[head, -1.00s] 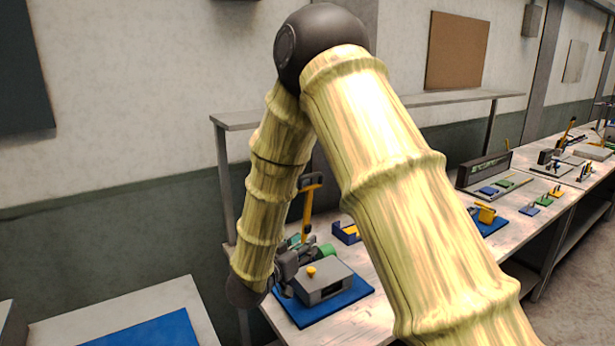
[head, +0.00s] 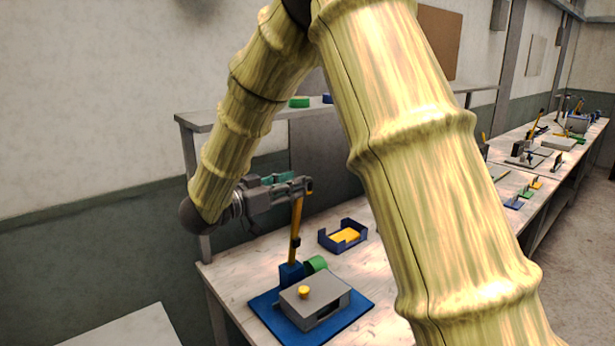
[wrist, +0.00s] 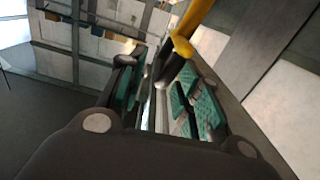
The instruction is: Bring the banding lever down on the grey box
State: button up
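The grey box (head: 315,301) with a yellow knob on top sits on a blue base plate (head: 350,314) at the near end of the bench. Behind it the yellow banding lever (head: 296,232) stands nearly upright from a blue mount. My gripper (head: 302,186) is at the lever's top end, well above the box. In the wrist view the lever's yellow shaft (wrist: 197,18) comes in from the top right. Its dark grip (wrist: 170,68) shows between the teal-padded fingers, nearer the right one. A gap shows between the fingers; contact is unclear.
A green roll (head: 316,263) lies beside the lever's mount. A blue tray (head: 343,236) with yellow pieces stands behind it. A shelf (head: 200,119) runs above the bench. Other fixtures line the bench to the right. My arm hides the bench's middle.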

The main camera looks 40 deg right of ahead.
aim_at(307, 180)
jog(key=shift+w+d+p, duration=0.15)
jog(key=shift+d+p, duration=0.25)
jog(key=shift+d, duration=1.05)
jog(key=shift+w+d+p, duration=0.15)
jog(key=shift+d+p, duration=0.2)
jog(key=shift+d, duration=1.1)
jog(key=shift+c, duration=0.2)
grip_shut()
jog(key=shift+f, duration=0.1)
